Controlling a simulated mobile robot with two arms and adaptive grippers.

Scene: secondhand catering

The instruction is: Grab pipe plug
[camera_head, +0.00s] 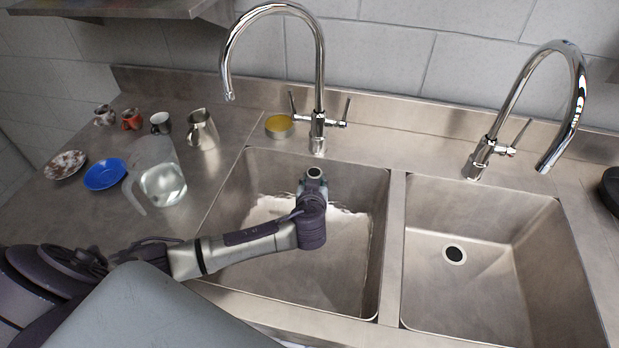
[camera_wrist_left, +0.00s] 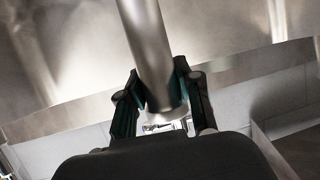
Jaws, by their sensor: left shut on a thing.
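The pipe plug (camera_head: 315,173) is a grey metal tube in the left sink basin (camera_head: 232,200). In the head view only its round open top shows, just above my left gripper (camera_head: 313,188). In the left wrist view the tube (camera_wrist_left: 148,45) runs between the two dark fingers of my left gripper (camera_wrist_left: 158,92), which are shut on it. The lower part of the plug is hidden in the head view by my wrist, so I cannot tell whether it sits in the drain. My right gripper is not in view.
A tall chrome faucet (camera_head: 319,90) stands behind the left basin. The right basin (camera_head: 500,280) is empty, with an open drain (camera_head: 454,254). A glass pitcher (camera_head: 163,183), a metal jug (camera_head: 202,130), a blue saucer (camera_head: 104,174) and cups stand on the left counter.

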